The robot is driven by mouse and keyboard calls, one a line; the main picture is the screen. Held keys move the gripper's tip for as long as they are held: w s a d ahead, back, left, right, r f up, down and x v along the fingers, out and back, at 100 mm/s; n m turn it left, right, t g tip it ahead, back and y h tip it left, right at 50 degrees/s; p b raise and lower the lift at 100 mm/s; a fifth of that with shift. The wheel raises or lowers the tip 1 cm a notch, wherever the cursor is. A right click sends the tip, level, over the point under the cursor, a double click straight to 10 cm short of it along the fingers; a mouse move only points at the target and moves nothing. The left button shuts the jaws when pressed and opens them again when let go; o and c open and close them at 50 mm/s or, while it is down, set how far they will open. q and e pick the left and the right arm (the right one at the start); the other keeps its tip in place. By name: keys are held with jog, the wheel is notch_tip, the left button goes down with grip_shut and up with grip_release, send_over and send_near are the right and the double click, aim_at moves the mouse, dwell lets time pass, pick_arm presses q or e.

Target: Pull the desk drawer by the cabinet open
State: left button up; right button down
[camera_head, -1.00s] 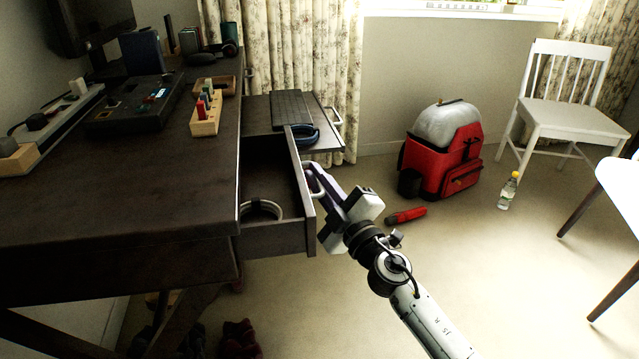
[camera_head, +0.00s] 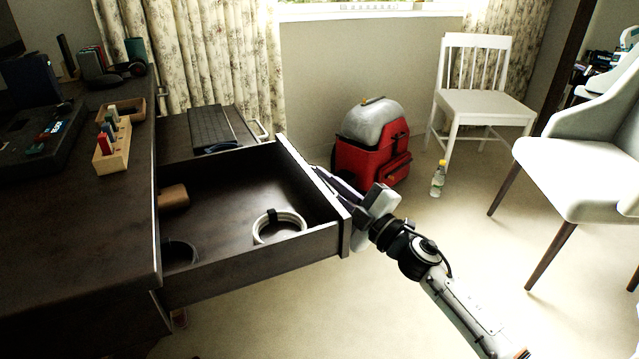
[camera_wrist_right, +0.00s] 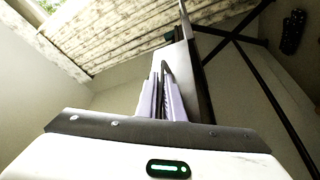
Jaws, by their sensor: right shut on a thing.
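The dark desk drawer (camera_head: 250,276) stands well out from the desk (camera_head: 95,225) in the head view. Inside it lie a coiled white cable (camera_head: 279,226), a brown object (camera_head: 174,197) and a dark rounded item (camera_head: 181,252). My right gripper (camera_head: 325,178) is at the outer side of the drawer's front panel, shut on its handle, which the fingers mostly hide. In the right wrist view the fingers (camera_wrist_right: 167,98) are close together beside the panel's edge. My left gripper is not in view.
Behind the drawer a pulled-out tray holds a keyboard (camera_head: 222,127). A red backpack (camera_head: 372,150), a bottle (camera_head: 438,178), a white chair (camera_head: 480,98) and a pale armchair (camera_head: 580,160) stand to the right. Floor near my right arm is clear.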

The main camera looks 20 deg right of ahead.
jog(key=shift+d, duration=0.1)
jog(key=c, duration=2.2)
grip_release()
jog(key=shift+s+d+f, duration=0.1)
jog(key=shift+s, duration=0.25)
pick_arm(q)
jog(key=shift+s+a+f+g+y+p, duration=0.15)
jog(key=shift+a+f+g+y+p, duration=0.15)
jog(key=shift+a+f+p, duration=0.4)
pick_arm(e)
jog(key=v, duration=0.9)
jog(key=shift+s+d, duration=0.1)
jog(key=shift+s, duration=0.1)
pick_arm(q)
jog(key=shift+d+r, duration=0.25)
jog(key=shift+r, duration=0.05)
pick_arm(e)
jog(key=shift+m, duration=0.3)
